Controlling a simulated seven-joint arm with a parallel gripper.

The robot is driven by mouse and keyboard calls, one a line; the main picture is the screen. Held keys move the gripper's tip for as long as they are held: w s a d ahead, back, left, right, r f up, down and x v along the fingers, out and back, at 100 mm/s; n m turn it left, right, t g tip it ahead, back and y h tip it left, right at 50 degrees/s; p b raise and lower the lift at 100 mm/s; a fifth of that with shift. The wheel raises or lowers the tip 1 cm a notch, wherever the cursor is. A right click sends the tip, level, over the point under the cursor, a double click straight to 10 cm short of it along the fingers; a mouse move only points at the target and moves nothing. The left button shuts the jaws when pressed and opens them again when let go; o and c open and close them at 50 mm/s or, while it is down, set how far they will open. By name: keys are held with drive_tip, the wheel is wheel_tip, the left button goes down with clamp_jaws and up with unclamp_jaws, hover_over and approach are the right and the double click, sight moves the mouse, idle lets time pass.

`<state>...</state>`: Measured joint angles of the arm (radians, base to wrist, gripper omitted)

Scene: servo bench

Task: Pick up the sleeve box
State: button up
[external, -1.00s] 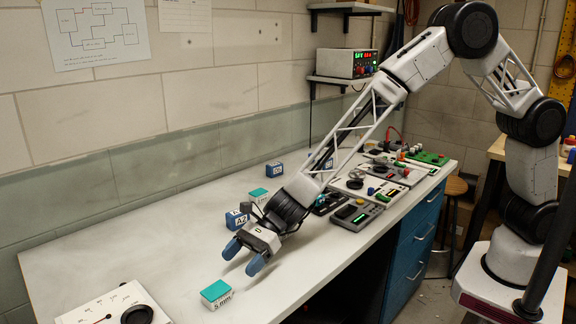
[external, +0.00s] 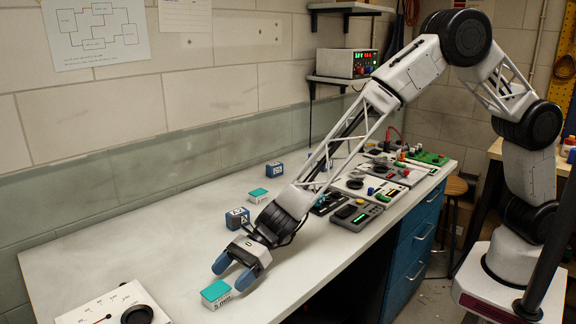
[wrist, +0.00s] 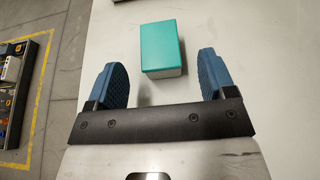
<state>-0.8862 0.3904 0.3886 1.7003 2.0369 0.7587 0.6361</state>
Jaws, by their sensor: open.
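A small white box with a teal top (external: 216,291), marked 5 mm, sits upright near the front left of the bench and appears to be the sleeve box. It also shows in the wrist view (wrist: 162,46), just beyond and between my fingers. My gripper (external: 232,274) is open and empty, tilted down toward the bench right beside this box. In the wrist view its two blue fingers (wrist: 163,84) stand wide apart, with the box's near edge starting to come between their tips. No contact shows.
A second teal-topped box (external: 258,196) and blue boxes (external: 237,218) (external: 273,170) stand farther back. A white dial panel (external: 112,305) lies at the front left corner. Electronic modules (external: 355,214) crowd the right end. The bench's left middle is clear.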

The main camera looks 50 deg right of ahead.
sight(217, 288)
drive_tip(key=shift+a+f, duration=0.1)
idle(0.3)
drive_tip(key=shift+x, duration=2.55)
drive_tip(key=shift+s, duration=0.1)
drive_tip(key=c, duration=1)
drive_tip(key=shift+r, duration=0.95)
wheel_tip(217, 288, up, 2)
drive_tip(key=shift+r, duration=0.1)
drive_tip(key=s+d, duration=0.2)
drive_tip(key=d, duration=0.2)
drive_tip(key=s+d, duration=0.3)
drive_tip(key=d, duration=0.2)
drive_tip(key=s+d+r, duration=0.1)
drive_tip(key=s+d, duration=0.2)
drive_tip(key=d, duration=0.1)
drive_tip(key=shift+s+d, duration=0.2)
drive_tip(key=shift+d, duration=0.1)
